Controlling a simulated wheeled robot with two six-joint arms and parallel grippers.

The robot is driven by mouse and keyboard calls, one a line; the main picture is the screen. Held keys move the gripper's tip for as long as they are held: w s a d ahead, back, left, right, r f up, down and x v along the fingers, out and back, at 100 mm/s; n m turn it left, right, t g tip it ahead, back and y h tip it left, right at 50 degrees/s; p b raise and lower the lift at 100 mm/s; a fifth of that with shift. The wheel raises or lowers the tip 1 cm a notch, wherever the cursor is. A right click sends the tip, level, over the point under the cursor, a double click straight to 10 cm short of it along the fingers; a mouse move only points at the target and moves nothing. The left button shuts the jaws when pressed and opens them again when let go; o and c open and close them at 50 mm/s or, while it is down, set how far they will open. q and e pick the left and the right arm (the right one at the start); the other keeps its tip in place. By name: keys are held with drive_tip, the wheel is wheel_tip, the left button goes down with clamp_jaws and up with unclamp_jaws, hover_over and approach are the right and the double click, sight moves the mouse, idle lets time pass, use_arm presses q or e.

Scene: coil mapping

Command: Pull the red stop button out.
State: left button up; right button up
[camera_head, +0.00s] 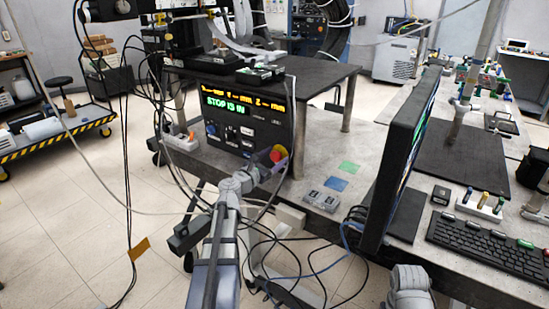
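The red stop button (279,153), with yellow around it, is at the lower right corner of the black control box. The display (240,102) on the box reads "STOP IS IN" in green, below a yellow line of text. My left gripper (272,159) is at the button, and its fingers partly cover it. The fingers are too small and overlapped to tell whether they are closed on it or only around it. A part of my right arm shows at the bottom right, but its gripper is not in view.
The control box stands on a metal table (310,178) with loose cables around it. A monitor (402,160) and a keyboard (490,246) are to the right. Cables hang down near my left arm. A yellow-black striped cart (60,138) is at the far left, with open floor before it.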

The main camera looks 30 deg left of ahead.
use_arm(q)
clamp_jaws()
idle(0.4)
